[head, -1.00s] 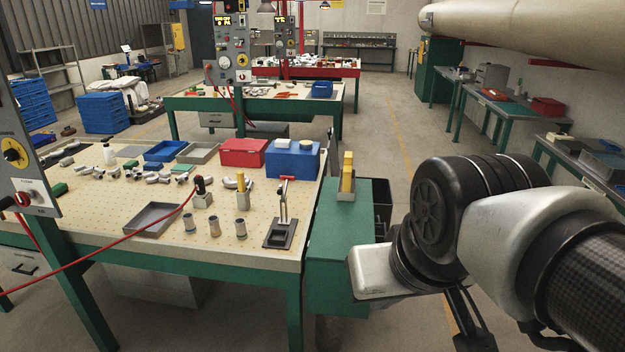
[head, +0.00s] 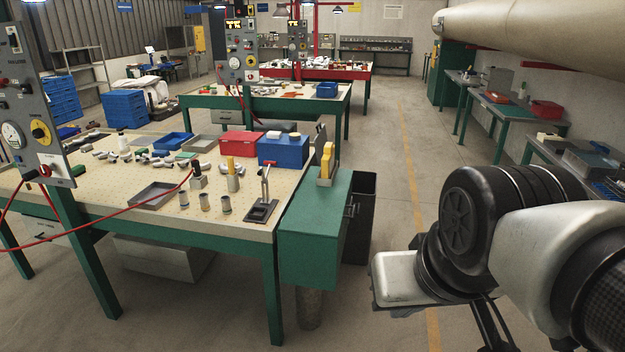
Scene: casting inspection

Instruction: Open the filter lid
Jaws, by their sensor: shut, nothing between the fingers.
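I cannot pick out a filter lid for certain in the head view. A large beige duct (head: 530,35) runs along the upper right, and a tall green cabinet (head: 450,75) stands under its far end. My arm fills the lower right. My gripper (head: 490,328) shows only in part, as dark prongs below my wrist, with the tips cut off by the bottom edge. It is shut and holds nothing that I can see. It hangs over open floor, to the right of the near workbench, and touches nothing visible.
The near workbench (head: 110,205) holds castings, a grey tray (head: 155,195), a red box (head: 240,143) and a blue box (head: 283,150). A green cabinet (head: 315,225) and a black bin (head: 360,217) stand at its right end. The aisle with a yellow line is clear.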

